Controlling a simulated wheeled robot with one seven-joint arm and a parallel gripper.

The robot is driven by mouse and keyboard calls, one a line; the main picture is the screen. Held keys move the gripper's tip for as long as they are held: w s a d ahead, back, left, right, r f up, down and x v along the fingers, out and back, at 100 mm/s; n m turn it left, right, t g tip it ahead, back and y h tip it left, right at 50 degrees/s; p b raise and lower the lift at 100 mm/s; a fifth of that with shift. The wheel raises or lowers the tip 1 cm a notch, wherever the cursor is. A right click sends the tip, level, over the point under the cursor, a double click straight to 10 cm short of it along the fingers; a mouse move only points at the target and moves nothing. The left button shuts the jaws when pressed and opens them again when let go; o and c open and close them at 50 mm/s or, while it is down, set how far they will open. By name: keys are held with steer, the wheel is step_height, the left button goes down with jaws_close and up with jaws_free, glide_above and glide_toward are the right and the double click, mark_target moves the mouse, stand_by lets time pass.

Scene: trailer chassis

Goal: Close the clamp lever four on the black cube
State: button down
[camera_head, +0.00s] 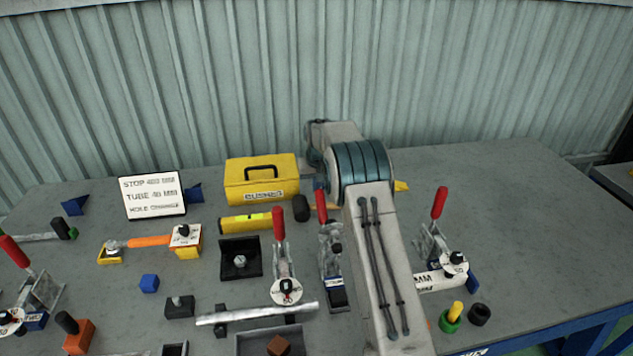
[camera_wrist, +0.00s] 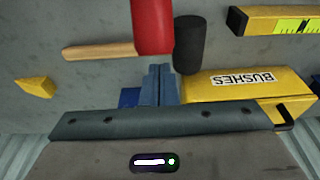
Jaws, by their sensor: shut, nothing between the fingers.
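Several toggle clamps with red levers stand on the table in the head view: a far-left clamp (camera_head: 15,251), a middle clamp (camera_head: 279,225), one right of it (camera_head: 322,206) close to my arm, and a right clamp (camera_head: 439,203). The middle levers stand nearly upright; the far-left one leans left. I cannot tell which is number four. A dark block (camera_head: 337,297) sits at the front of the clamp by my arm.
A yellow BUSHES box (camera_head: 262,180) stands at the back. A mallet with a black head (camera_wrist: 188,45) lies near it, beside my fingers. A yellow level (camera_head: 248,222), a sign (camera_head: 152,195) and a black tray (camera_head: 240,258) lie left. The back right is clear.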

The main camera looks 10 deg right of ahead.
mark_target(320, 191)
steer(key=shift+s+f, duration=0.15)
stand_by(0.3)
steer(key=shift+s+r+b, duration=0.35)
steer(key=shift+s+r, duration=0.05)
steer(key=shift+s, duration=0.45)
steer(key=shift+s+r+b, duration=0.35)
steer(key=shift+s+b, duration=0.05)
steer(key=shift+s, duration=0.5)
steer(key=shift+s+r+b, duration=0.35)
steer(key=shift+s+r, duration=0.05)
steer(key=shift+s, duration=0.45)
steer(key=shift+r, duration=0.3)
steer(key=shift+s+r+b, duration=0.25)
steer(key=shift+s+r, duration=0.25)
steer(key=shift+s, duration=0.25)
steer(key=shift+s+r+b, duration=0.2)
steer(key=shift+s+r, duration=0.25)
steer(key=shift+s, duration=0.25)
